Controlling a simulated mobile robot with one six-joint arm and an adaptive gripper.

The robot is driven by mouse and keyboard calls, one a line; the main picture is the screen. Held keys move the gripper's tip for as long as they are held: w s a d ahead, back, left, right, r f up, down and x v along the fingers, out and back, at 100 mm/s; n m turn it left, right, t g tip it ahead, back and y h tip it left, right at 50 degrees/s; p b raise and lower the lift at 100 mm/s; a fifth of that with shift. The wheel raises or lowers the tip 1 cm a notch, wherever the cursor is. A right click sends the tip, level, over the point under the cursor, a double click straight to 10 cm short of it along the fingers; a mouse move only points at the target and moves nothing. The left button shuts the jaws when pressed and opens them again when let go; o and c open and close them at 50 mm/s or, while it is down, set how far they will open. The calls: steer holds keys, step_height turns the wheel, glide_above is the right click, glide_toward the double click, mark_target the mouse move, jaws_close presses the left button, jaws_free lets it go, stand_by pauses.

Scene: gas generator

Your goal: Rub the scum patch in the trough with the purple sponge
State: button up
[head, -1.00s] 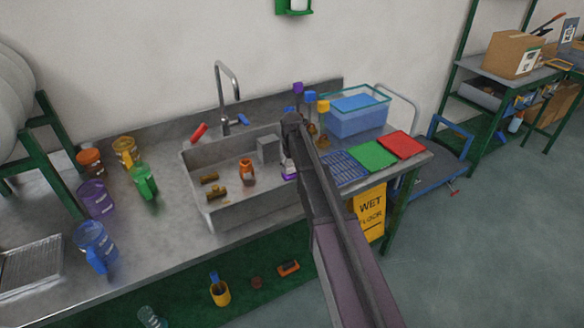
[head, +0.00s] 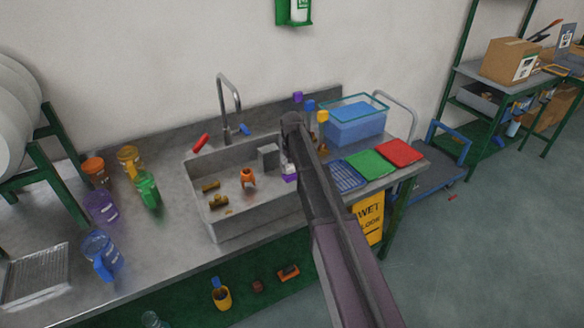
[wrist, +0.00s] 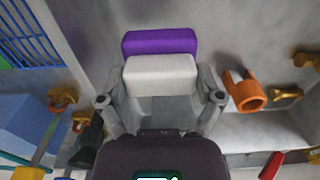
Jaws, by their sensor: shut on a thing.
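The purple sponge (wrist: 158,42) has a white layer (wrist: 160,75). My gripper (wrist: 160,98) is shut on it, one finger at each side of the white layer. In the head view, the sponge (head: 290,178) shows beside my arm, low at the right end of the grey trough (head: 262,214). My arm hides part of that end, and I cannot tell whether the sponge touches the trough. A small tan-orange mark (head: 228,211) on the trough floor may be the scum patch, but it is too small to be sure.
An orange fitting (head: 247,177), brass fittings (head: 218,201) and a grey block (head: 268,156) are in the trough. The tap (head: 230,105) stands behind it. Colored jugs stand left; a blue bin (head: 356,120) and flat mats (head: 372,161) lie right.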

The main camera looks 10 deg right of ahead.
steer(key=shift+r+p, duration=1.5)
steer(key=shift+r, duration=0.05)
steer(key=shift+r, duration=0.1)
